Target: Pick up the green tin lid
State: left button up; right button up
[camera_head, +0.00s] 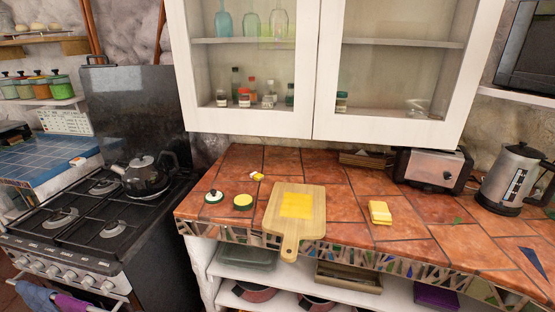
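A small round lid (214,197) with a green rim, a pale top and a dark knob lies on the left part of the tiled counter. Just right of it is a round dark green piece with a yellow top (243,202), perhaps an open tin; I cannot tell for sure. The two are apart. Neither of my grippers is in view, and nothing touches the lid.
A wooden board (310,222) with yellow slices lies right of the lid, its handle over the counter's front edge. A yellow block (380,212), toaster (430,170) and steel kettle (511,180) stand further right. A stove with a dark kettle (144,176) is left. Glass-fronted cabinets hang above.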

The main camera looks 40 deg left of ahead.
aim_at(214, 197)
jog(key=j+u, duration=0.1)
jog(key=u, duration=1.5)
